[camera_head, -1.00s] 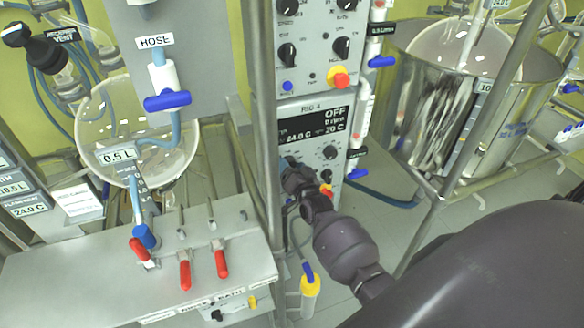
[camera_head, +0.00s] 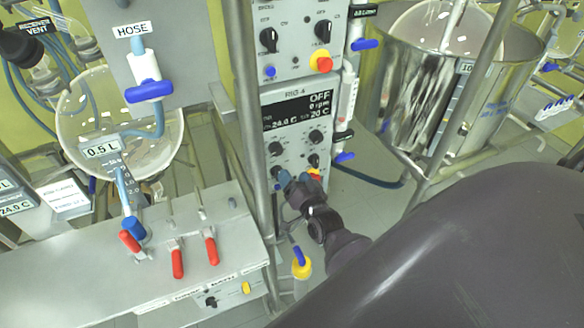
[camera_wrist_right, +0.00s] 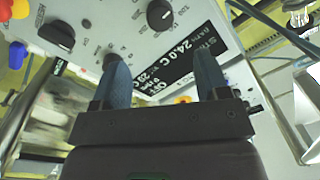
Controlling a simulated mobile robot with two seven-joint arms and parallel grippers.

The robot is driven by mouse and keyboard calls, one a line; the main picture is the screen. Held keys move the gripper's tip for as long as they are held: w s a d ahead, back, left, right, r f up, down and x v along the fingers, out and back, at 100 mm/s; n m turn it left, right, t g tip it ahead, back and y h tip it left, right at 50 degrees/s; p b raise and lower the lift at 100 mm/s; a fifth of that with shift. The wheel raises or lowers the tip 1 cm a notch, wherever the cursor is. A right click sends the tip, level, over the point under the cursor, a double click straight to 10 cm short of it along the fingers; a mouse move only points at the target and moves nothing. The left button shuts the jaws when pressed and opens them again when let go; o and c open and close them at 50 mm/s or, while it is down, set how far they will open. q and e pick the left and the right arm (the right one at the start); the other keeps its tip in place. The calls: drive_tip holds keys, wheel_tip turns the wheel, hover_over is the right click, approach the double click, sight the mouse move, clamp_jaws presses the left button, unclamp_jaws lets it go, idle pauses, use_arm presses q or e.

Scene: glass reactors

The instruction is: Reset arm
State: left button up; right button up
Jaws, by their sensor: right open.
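My right gripper (camera_head: 292,182) is in front of the lower part of the RIG-4 control panel (camera_head: 296,94) in the head view. The right wrist view shows its two blue fingers (camera_wrist_right: 161,75) apart, with nothing between them. The fingers point toward the panel; the display, reading 24.0 C and 20 C, shows partly behind the right finger. A black knob (camera_wrist_right: 160,15) lies beyond the fingertips. I cannot tell whether a fingertip touches the panel. My left gripper is in neither view.
The glass vessel labelled 0.5 L (camera_head: 120,120) stands left, above a grey bench (camera_head: 85,265) with red-handled valves (camera_head: 178,262). A metal post runs just left of the panel. A steel vessel (camera_head: 420,100) stands at right.

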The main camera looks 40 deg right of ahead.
idle(0.5)
drive_tip(key=s+a+f+n+g+y, duration=0.1)
drive_tip(key=s+a+f+n+g, duration=0.1)
drive_tip(key=s, duration=0.4)
drive_tip(key=s+a+f+n+g+y, duration=0.1)
drive_tip(key=s+a+f+n+g, duration=0.1)
drive_tip(key=s, duration=0.5)
drive_tip(key=s+a+f+n+g+y, duration=0.1)
drive_tip(key=s+a+f+n+g, duration=0.1)
drive_tip(key=s+n, duration=0.4)
drive_tip(key=shift+s+a+f+g+y, duration=0.3)
drive_tip(key=shift+a+f, duration=0.25)
drive_tip(key=shift+a, duration=0.55)
